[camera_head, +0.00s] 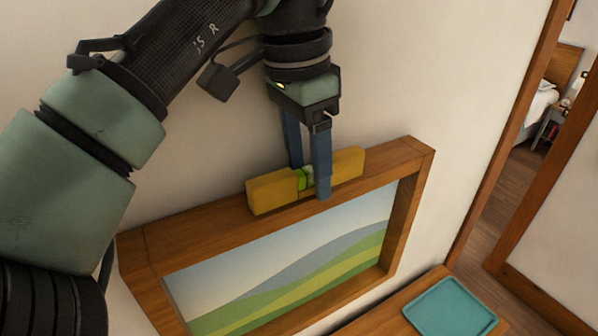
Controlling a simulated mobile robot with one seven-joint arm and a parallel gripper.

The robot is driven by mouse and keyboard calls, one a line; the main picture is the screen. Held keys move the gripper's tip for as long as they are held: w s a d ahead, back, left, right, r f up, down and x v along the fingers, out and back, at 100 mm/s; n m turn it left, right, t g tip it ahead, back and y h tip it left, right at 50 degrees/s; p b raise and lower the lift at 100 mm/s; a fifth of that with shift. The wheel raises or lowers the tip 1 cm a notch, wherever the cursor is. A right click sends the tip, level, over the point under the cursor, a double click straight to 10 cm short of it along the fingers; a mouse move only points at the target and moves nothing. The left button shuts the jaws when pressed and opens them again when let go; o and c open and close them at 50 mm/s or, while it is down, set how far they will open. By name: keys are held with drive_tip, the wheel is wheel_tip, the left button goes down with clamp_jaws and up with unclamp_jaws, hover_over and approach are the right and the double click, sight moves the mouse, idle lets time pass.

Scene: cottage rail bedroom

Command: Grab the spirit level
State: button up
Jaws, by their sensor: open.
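The yellow spirit level (272,191) lies along the top edge of a wooden picture frame, with a green vial part near its middle. My gripper (309,188) points down over its middle, with its blue fingers on either side of the level. The near finger covers part of the level's front, and the far finger is partly hidden behind it. The fingers are open; whether either touches the level cannot be told.
The wooden picture frame (413,218) with a landscape picture (300,270) stands against the pale wall. A teal tray (450,308) lies on a wooden surface at the lower right. A doorway at the right opens onto another room with a bed (541,100).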

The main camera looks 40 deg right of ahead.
drive_tip(key=shift+c, duration=0.3)
clamp_jaws()
drive_tip(key=shift+r, duration=0.15)
